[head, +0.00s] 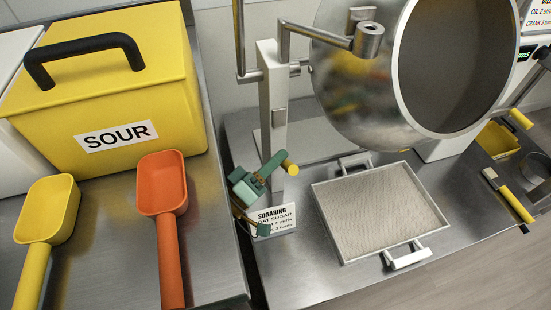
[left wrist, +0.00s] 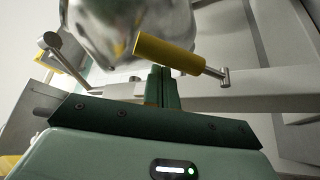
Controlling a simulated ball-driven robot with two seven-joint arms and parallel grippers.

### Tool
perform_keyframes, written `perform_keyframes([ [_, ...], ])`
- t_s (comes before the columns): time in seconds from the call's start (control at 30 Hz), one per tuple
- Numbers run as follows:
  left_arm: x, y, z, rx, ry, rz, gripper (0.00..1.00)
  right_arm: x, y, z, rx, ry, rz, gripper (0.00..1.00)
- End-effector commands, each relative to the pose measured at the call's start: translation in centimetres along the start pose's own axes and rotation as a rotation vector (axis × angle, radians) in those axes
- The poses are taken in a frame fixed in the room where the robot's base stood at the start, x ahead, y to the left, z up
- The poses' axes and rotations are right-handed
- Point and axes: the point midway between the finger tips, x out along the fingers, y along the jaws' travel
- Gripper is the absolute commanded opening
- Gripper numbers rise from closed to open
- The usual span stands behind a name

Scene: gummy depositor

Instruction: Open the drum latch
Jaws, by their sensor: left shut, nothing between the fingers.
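The steel drum (head: 365,85) with its wide open mouth is mounted tilted beside a pale post (head: 272,100). A short yellow handle (head: 290,167), which looks like the drum latch, sticks out low at the post. In the left wrist view the yellow handle (left wrist: 165,55) sits on a thin metal rod, in front of the shiny drum (left wrist: 130,25). My left gripper (head: 275,163), green, is shut and empty with its tips right at the handle. The closed fingers (left wrist: 161,78) point at the handle's underside; I cannot tell whether they touch it. My right gripper is out of view.
A white-rimmed tray (head: 335,225) lies below the drum. A sugaring sign (head: 272,220) stands close to my left gripper. A yellow SOUR bin (head: 110,90), a yellow scoop (head: 48,210) and an orange scoop (head: 162,185) occupy the left counter. A gap separates the counters.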

Motion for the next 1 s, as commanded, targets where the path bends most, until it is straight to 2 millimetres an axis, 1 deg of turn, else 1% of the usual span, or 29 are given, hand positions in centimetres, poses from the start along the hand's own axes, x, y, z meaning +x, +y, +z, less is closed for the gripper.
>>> perform_keyframes([
  [0.07, -0.1, -0.1, 0.2, 0.01, -0.001, 0.005, 0.0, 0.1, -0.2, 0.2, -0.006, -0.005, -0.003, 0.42],
  [0.77, -0.6, -0.2, 1.1, 0.122, -0.002, 0.071, 0.0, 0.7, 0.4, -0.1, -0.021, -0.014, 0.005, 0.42],
  [1.0, -1.1, -0.7, 1.8, 0.212, -0.002, 0.123, 0.0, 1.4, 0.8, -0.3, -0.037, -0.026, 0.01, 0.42],
])
